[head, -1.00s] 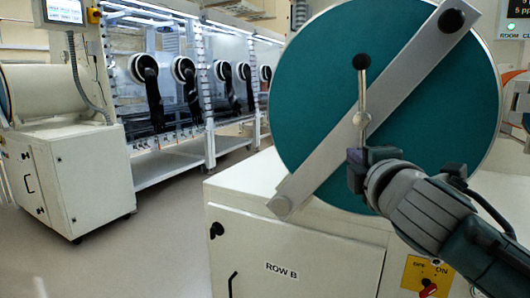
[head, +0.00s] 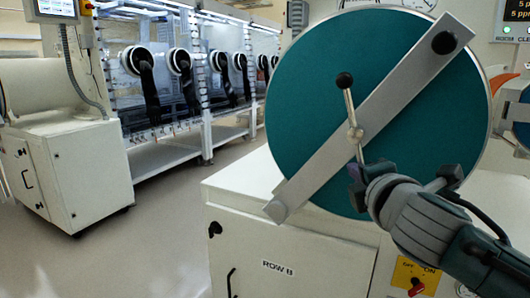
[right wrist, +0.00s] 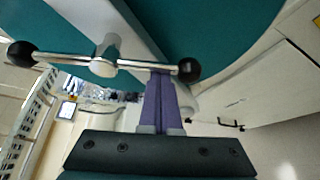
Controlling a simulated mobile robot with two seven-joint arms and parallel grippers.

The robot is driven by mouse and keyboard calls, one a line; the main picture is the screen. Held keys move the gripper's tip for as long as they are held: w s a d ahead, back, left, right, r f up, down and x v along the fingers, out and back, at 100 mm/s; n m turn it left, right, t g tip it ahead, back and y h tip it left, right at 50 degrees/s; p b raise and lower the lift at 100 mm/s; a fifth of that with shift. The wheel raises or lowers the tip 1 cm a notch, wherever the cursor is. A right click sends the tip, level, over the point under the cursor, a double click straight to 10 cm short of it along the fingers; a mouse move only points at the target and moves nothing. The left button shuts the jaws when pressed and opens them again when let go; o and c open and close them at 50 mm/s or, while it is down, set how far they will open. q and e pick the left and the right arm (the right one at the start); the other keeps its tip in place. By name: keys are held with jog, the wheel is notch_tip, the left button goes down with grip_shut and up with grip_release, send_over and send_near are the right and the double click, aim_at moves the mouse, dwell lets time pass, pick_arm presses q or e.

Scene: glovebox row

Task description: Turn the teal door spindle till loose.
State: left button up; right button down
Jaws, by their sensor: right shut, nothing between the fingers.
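The teal door (head: 310,110) is a large round disc with a grey diagonal bar (head: 400,88) across it. The spindle (head: 350,108) at the bar's middle is a thin metal rod through a pale hub, with black ball ends. In the head view it tilts slightly, its upper ball leaning left. My right gripper (head: 358,170) is at the rod's lower end, which it hides there. In the right wrist view the rod (right wrist: 135,64) crosses at the tips of the purple fingers (right wrist: 160,76), beside one ball (right wrist: 189,70). The fingers are shut together with nothing between them. My left gripper is out of view.
The door sits above a cream cabinet (head: 320,262) marked ROW B, with a yellow switch plate (head: 414,275) at its lower right. A row of gloveboxes (head: 195,75) and a white cabinet (head: 85,175) stand at the left. The floor between is clear.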

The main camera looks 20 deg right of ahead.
jog(key=s+d+r+n+g+h+p, duration=0.1)
jog(key=r+n+g+p, duration=0.3)
jog(key=p, duration=0.5)
jog(key=s+d+r+n+g+h+p, duration=0.2)
jog(key=r+n+g+h+p, duration=0.2)
jog(key=n+p, duration=0.4)
jog(key=shift+s+r+n+g+p, duration=0.3)
jog(key=shift+n+g+p, duration=0.15)
jog(key=shift+p, duration=0.55)
jog(key=shift+r+h, duration=0.1)
jog(key=shift+h, duration=0.2)
jog(key=shift+w+a+r, duration=0.15)
jog(key=shift+w+r, duration=0.05)
jog(key=shift+r, duration=0.1)
jog(key=shift+w+a+r, duration=0.15)
jog(key=shift+w+r, duration=0.05)
jog(key=shift+r, duration=0.25)
jog(key=shift+w+a+r, duration=0.35)
jog(key=shift+r, duration=0.1)
jog(key=shift+w+r, duration=0.1)
